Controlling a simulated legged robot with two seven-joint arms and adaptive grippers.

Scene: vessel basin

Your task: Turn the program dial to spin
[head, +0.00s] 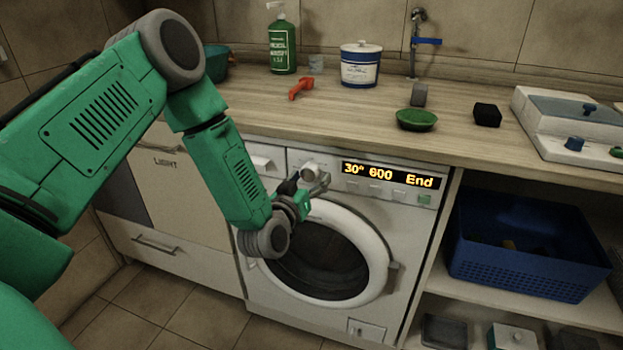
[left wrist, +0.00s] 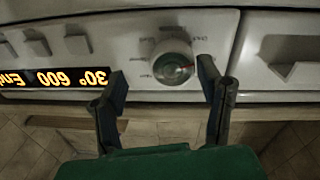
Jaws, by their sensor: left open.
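The program dial (head: 309,171) is a round pale knob on the washing machine's front panel, left of the lit display (head: 388,175), which reads "30° 600 End". In the left wrist view the dial (left wrist: 173,62) shows a red mark on its face and small printing around it that is too blurred to read. My left gripper (head: 312,185) is at the panel. In the left wrist view its two open fingers (left wrist: 162,78) stand on either side of the dial, with a gap to each side. I cannot tell whether the fingertips reach around it. My right gripper is out of view.
The round door (head: 375,245) is shut below the panel. The detergent drawer (head: 262,162) is left of the dial, and buttons (head: 400,192) sit under the display. The wooden worktop (head: 340,120) overhangs the panel. A blue basket (head: 530,265) stands on a shelf at right.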

